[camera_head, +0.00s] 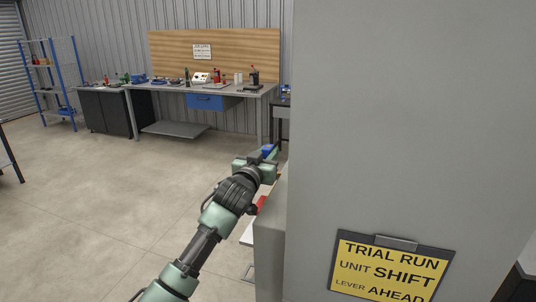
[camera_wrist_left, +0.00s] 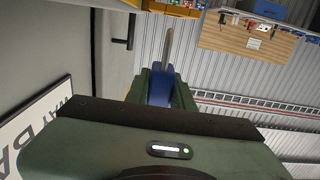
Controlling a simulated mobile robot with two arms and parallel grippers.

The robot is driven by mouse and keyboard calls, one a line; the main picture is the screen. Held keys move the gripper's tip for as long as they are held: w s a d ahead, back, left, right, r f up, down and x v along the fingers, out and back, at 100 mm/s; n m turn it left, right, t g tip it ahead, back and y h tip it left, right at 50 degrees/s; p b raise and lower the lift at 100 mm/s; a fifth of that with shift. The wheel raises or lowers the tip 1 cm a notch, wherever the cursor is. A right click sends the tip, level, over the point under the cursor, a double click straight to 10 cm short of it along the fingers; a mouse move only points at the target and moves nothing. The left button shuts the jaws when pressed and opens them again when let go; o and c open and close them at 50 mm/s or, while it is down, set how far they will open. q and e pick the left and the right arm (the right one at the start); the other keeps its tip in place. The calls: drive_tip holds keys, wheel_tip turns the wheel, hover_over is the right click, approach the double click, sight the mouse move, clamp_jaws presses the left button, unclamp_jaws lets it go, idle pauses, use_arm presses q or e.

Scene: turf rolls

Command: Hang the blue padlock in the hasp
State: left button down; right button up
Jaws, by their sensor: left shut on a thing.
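The blue padlock (camera_head: 269,148) is in the jaws of my left gripper (camera_head: 266,157), beside the left edge of the big grey cabinet in the head view. In the left wrist view the padlock's blue body (camera_wrist_left: 158,88) sits between the green fingers of the gripper (camera_wrist_left: 160,92), and its grey shackle (camera_wrist_left: 169,45) sticks out beyond the fingertips. I cannot make out the hasp in either view. My right gripper is not in view.
The grey cabinet (camera_head: 400,120) fills the right, with a yellow sign (camera_head: 388,270). A dark bent bar (camera_wrist_left: 130,30) on a grey face is left of the shackle in the wrist view. A workbench (camera_head: 215,89) stands far back; the floor (camera_head: 90,200) at left is clear.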

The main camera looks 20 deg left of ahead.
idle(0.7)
use_arm(q)
drive_tip(key=shift+p, duration=0.45)
idle(0.4)
drive_tip(key=shift+f+b, duration=0.35)
drive_tip(key=shift+f, duration=0.1)
drive_tip(key=shift+f+b, duration=1.3)
drive_tip(key=shift+f, duration=0.8)
drive_tip(key=c, duration=1.1)
unclamp_jaws()
drive_tip(key=shift+f, duration=0.1)
drive_tip(key=shift+s+f, duration=0.1)
